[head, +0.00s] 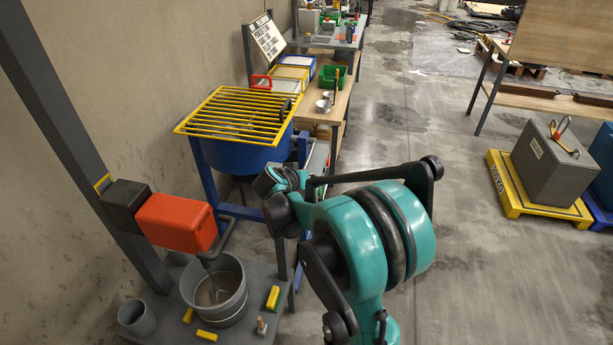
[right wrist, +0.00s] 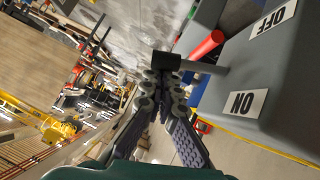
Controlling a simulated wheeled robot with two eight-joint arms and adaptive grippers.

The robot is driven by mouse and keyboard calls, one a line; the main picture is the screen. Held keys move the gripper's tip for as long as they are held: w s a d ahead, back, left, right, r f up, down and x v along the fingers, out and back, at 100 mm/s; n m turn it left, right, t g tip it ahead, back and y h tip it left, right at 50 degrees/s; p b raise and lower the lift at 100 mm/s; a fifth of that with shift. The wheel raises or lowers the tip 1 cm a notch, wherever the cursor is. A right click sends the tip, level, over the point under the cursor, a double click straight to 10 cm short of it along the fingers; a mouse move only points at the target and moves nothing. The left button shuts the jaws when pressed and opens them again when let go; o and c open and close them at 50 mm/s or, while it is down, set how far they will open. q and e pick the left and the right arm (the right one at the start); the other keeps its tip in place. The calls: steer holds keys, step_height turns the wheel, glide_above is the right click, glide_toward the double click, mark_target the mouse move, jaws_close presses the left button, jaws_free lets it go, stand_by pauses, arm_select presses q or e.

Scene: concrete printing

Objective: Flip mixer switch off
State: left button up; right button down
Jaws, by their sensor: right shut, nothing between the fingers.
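In the right wrist view, a grey switch box carries a white OFF label (right wrist: 274,17) and a white ON label (right wrist: 244,103). A grey lever with a dark end (right wrist: 166,62) sticks out from the box between the labels. My right gripper (right wrist: 162,88) is shut and empty, its front close to the lever's dark end; I cannot tell whether they touch. In the head view, my right gripper (head: 277,182) is partly hidden by my teal arm, beside the blue tub (head: 240,152) under a yellow grate (head: 240,115). The switch is not clear there. My left gripper is not in view.
An orange motor unit (head: 177,222) stands over a grey bucket (head: 229,312) at lower left. A red cylinder (right wrist: 207,45) shows near the lever in the wrist view. A grey block (head: 551,160) sits on a yellow pallet at right. The floor between is clear.

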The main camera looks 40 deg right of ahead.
steer(key=shift+s+d+f+m+t+y, duration=0.35)
steer(key=shift+s+f+m+t+y, duration=0.2)
steer(key=shift+f, duration=0.25)
step_height(320, 180, down, 2)
steer(key=shift+s+d+m+t+y+b, duration=0.15)
steer(key=shift+m+t+y+b, duration=0.4)
steer(key=shift+m+t+b, duration=0.3)
steer(key=shift+r, duration=0.1)
steer(key=shift+r+p, duration=0.7)
steer(key=shift+r, duration=0.1)
